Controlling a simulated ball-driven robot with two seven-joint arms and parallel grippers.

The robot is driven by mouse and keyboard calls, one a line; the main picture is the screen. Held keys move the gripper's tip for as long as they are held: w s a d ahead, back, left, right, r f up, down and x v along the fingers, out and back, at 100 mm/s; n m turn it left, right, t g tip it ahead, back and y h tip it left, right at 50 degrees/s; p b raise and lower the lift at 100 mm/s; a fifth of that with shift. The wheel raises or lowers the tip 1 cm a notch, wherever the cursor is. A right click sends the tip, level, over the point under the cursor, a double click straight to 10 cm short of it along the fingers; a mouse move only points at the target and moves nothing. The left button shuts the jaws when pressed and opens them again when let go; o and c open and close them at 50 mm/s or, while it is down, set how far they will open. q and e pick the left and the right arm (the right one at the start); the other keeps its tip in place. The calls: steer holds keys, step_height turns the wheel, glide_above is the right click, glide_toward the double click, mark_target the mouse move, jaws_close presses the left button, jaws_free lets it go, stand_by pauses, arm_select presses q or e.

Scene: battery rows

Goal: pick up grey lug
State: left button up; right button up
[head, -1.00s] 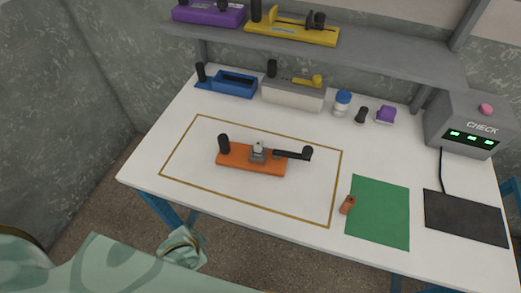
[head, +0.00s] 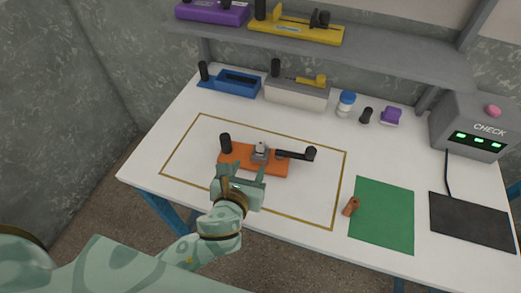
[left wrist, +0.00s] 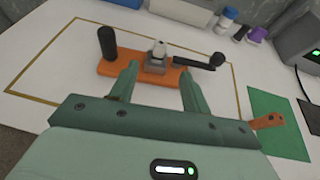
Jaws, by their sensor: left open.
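The grey lug (head: 260,150) stands on an orange base (head: 235,152) inside the gold outline on the white table. The base also carries a black upright post and a black lever with a knob. My left gripper (head: 243,172) is open just in front of the base. In the left wrist view the grey lug (left wrist: 157,60) shows beyond and between the two open fingers (left wrist: 158,75), with nothing between them. The fingers hide part of the orange base (left wrist: 112,66) there. My right gripper is not in view.
A small orange-brown piece (head: 350,206) lies at the left edge of a green mat (head: 385,220). A black mat (head: 470,220) and the CHECK box (head: 470,128) are at the right. A blue fixture (head: 228,84) and a grey-white fixture (head: 295,95) stand behind. The outlined area's right side is clear.

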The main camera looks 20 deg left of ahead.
mark_target(262, 142)
arm_select(q)
steer(key=b+x, duration=0.3)
steer(key=x, duration=0.7)
steer(key=shift+w+f, duration=0.1)
steer(key=shift+f, duration=0.1)
steer(key=b+x, duration=0.2)
steer(key=x, duration=0.3)
steer(key=shift+w+d+f, duration=0.1)
steer(key=shift+d+f, duration=0.05)
steer(key=shift+w, duration=0.15)
jaws_close()
